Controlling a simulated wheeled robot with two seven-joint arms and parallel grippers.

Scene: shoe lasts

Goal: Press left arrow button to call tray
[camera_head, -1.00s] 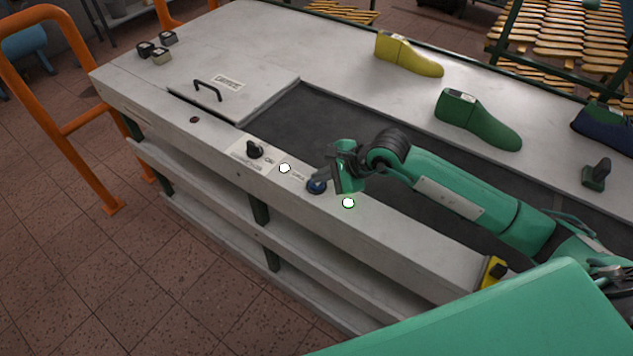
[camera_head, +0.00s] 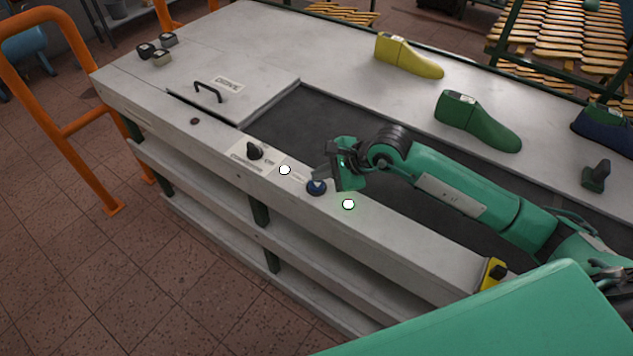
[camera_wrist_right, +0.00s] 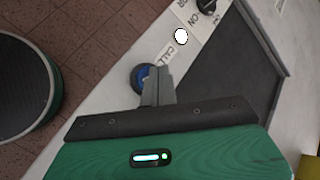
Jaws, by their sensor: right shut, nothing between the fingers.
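A round blue button (camera_head: 316,187) with a pale mark sits on the white front ledge of the table. White round spots lie on either side of it, the left one (camera_head: 285,170) and the right one (camera_head: 348,204). My right gripper (camera_head: 322,174) is shut and empty, its tips just above and behind the button. In the right wrist view the shut fingers (camera_wrist_right: 157,84) partly cover the blue button (camera_wrist_right: 142,78), beside a "CALL" label (camera_wrist_right: 173,50). Whether the tips touch the button cannot be told. The left gripper is not in view. I see no tray.
A black rotary switch (camera_head: 254,151) is left of the button. A dark recess (camera_head: 320,125) lies behind the ledge. A yellow last (camera_head: 408,56) and a green last (camera_head: 475,122) stand at the back. A yellow-black box (camera_head: 493,273) is at the ledge's right end.

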